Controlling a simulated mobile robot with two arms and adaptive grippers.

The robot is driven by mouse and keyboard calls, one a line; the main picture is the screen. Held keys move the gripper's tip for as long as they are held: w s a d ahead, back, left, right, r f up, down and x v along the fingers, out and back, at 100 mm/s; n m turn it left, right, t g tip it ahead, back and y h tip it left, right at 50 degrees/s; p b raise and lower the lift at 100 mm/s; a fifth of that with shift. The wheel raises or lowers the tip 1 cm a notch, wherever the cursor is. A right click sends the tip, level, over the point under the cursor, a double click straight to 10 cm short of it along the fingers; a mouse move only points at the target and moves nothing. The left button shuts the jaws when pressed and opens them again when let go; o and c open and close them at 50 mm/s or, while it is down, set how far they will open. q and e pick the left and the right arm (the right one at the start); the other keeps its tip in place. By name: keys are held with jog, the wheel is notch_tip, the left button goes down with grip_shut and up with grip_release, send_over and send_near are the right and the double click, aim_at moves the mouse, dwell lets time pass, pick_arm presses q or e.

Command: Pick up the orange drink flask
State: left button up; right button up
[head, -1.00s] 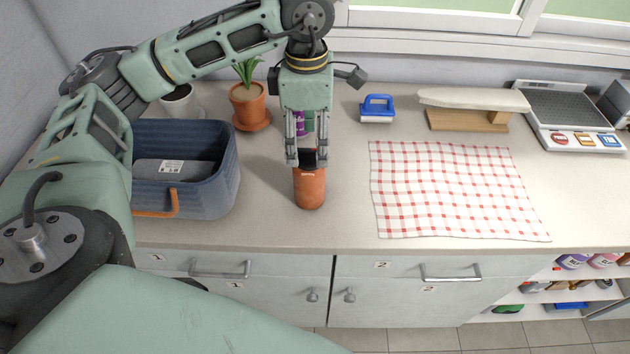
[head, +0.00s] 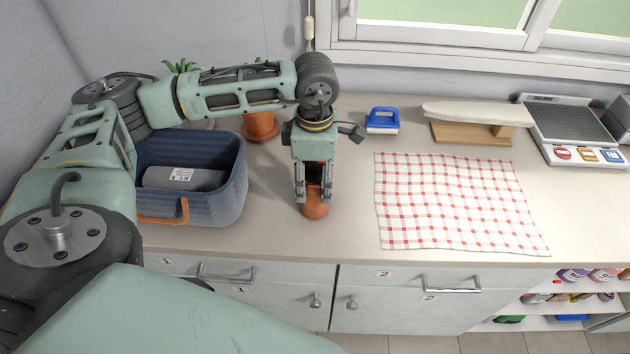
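The orange drink flask (head: 316,209) stands upright on the counter, left of the checked cloth. My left gripper (head: 313,198) points straight down over it, with one finger on each side of its upper part. The fingers are spread about as wide as the flask and look open; whether they touch it is hard to tell. The gripper hides the flask's top. My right gripper is not in view.
A blue basket (head: 232,190) with a grey item (head: 184,177) stands left of the flask. A terracotta pot (head: 260,126) is behind my arm.

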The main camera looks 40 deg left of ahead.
pick_arm(q)
jog(key=c, duration=1.3)
jog(key=shift+w, duration=0.1)
jog(key=shift+r, duration=0.15)
